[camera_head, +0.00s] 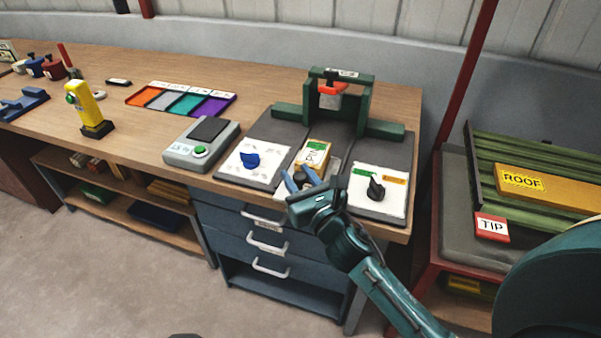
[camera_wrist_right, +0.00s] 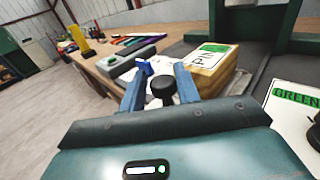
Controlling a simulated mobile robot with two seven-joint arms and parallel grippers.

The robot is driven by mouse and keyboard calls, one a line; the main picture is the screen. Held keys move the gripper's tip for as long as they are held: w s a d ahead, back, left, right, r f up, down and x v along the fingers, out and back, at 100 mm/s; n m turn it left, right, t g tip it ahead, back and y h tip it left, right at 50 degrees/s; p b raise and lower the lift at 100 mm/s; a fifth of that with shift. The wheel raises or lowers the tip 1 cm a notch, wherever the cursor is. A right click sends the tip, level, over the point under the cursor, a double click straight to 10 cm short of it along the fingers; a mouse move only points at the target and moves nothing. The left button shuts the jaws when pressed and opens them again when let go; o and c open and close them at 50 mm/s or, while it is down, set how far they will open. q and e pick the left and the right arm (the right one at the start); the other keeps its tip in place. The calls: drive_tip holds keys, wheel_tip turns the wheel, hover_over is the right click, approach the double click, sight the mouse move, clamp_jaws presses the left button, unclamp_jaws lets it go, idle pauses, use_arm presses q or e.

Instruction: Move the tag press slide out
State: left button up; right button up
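The tag press (camera_head: 343,98) is a dark green frame with an orange head on a grey base at the back of the bench. In front of it is a wooden block (camera_head: 313,156) with a green-and-white label reading PIN; it also shows in the right wrist view (camera_wrist_right: 212,65). A dark round knob (camera_wrist_right: 162,87) is at the block's front end. My right gripper (camera_head: 301,179) is at this knob, its blue fingers apart on either side of it. I cannot tell whether they touch it. My left gripper is not in view.
A white panel with a blue knob (camera_head: 250,160) lies left of the block, and one with a black knob (camera_head: 376,188) lies right. A grey scale-like box (camera_head: 201,145) and a colored tray (camera_head: 180,101) are farther left. A rack with a ROOF board (camera_head: 550,188) stands right.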

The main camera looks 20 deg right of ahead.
drive_tip(key=shift+o, duration=1.4)
drive_tip(key=shift+s+a, duration=0.1)
drive_tip(key=shift+o, duration=0.3)
use_arm(q)
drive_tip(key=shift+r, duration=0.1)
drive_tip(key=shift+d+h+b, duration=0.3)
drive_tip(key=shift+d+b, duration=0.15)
drive_tip(key=shift+b, duration=0.7)
use_arm(e)
drive_tip(key=s+d, duration=0.1)
drive_tip(key=s, duration=1.2)
drive_tip(key=shift+d, duration=0.15)
